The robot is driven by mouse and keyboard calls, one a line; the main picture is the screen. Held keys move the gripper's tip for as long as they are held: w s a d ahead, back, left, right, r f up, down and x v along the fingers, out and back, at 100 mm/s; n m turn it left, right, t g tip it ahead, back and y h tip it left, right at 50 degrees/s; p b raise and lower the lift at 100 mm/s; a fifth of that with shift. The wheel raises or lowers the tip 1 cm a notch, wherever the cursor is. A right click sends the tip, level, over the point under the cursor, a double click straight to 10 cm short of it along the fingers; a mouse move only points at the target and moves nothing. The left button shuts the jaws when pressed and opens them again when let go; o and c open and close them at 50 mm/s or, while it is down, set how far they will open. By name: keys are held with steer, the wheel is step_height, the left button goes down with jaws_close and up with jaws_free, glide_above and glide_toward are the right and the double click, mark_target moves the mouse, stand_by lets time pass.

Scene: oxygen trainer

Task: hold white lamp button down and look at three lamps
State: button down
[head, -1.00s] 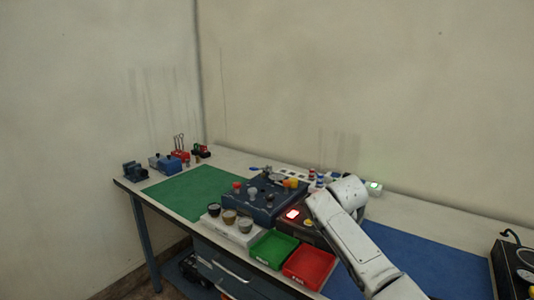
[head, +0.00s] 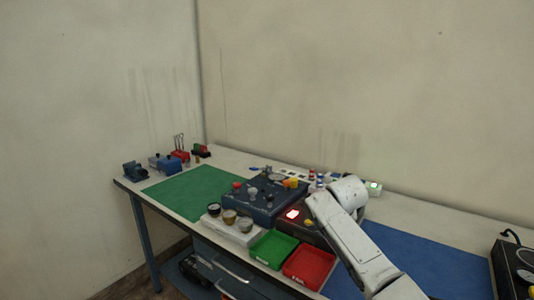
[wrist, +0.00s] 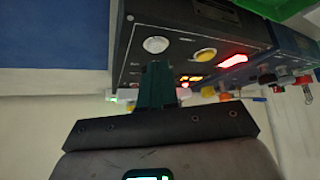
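The dark control box (wrist: 130,48) stands on the bench; in the head view (head: 322,238) my arm covers part of it. The white round button (wrist: 155,45) is on its face in the wrist view; my arm hides it in the head view. My gripper (wrist: 157,66) has its dark green fingers together, tips just below the white button in the picture; I cannot tell whether they touch it. Small lamps (wrist: 191,78) glow orange and red near the fingers; I cannot make out each one. The gripper is hidden in the head view.
A yellow button (wrist: 205,55) and a lit red panel (wrist: 233,61) are beside the white button. A blue box with knobs (head: 262,200), gauges (head: 229,216), a green tray (head: 272,250) and a red tray (head: 309,266) stand left of my arm. The blue mat (head: 430,262) is clear.

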steer(key=shift+f+b, duration=0.55)
steer(key=shift+f, duration=0.25)
stand_by(1.5)
steer(key=shift+r, duration=0.15)
steer(key=shift+r+p, duration=2.6)
steer(key=shift+r, duration=0.85)
